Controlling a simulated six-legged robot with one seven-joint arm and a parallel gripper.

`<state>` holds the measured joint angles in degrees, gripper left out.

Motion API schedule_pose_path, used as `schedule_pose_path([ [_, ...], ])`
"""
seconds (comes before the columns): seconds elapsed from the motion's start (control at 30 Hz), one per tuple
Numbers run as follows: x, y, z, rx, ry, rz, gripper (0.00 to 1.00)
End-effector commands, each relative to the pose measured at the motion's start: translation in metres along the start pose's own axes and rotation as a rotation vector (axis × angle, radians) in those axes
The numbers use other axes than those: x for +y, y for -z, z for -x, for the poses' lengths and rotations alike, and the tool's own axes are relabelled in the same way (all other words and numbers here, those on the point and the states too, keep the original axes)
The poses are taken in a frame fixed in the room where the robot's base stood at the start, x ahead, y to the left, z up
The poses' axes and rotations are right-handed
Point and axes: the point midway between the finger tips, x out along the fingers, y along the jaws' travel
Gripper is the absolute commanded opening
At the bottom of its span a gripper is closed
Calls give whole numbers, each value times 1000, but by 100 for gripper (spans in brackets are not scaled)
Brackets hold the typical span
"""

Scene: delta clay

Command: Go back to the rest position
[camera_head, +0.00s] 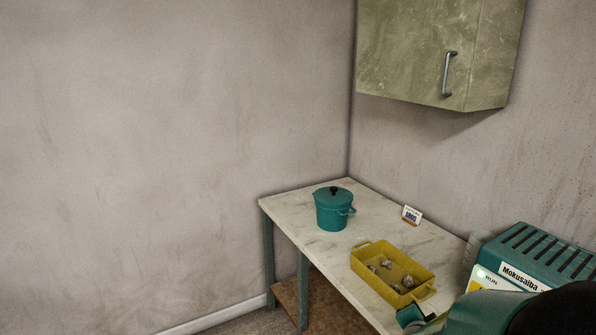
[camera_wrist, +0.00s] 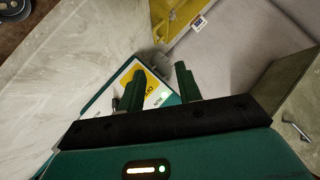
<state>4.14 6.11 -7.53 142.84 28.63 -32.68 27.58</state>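My gripper (camera_wrist: 160,85) shows in the wrist view with its two dark green fingers apart. Nothing sits between them; a machine's white and yellow label (camera_wrist: 150,85) lies beyond the fingers.
A marble-topped table (camera_head: 300,208) bears a lidded teal pot (camera_head: 333,212), a yellow tray (camera_head: 363,268) with several small lumps, a small card (camera_head: 411,215) and a teal machine (camera_head: 540,255). A green cabinet (camera_head: 415,50) hangs above. The left wall is bare.

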Motion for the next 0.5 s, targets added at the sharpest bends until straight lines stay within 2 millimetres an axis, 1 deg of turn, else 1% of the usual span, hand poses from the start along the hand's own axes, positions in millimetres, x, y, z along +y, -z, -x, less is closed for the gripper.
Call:
schedule_pose_path([
  [0.03, -18, -3, 15, -61, 31, 39, 35],
  [0.1, -36, -11, 35, -151, 62, 112, 35],
  [0.17, -50, -18, 54, -225, 88, 181, 35],
  [0.2, -57, -22, 68, -270, 106, 232, 35],
  [0.27, -66, -27, 90, -334, 128, 310, 35],
  [0.3, -70, -29, 105, -374, 141, 366, 35],
  [0.37, -74, -33, 128, -429, 159, 452, 35],
  [0.4, -74, -34, 144, -463, 169, 513, 35],
  [0.47, -73, -35, 168, -509, 180, 603, 35],
  [0.5, -71, -35, 184, -538, 185, 666, 35],
])
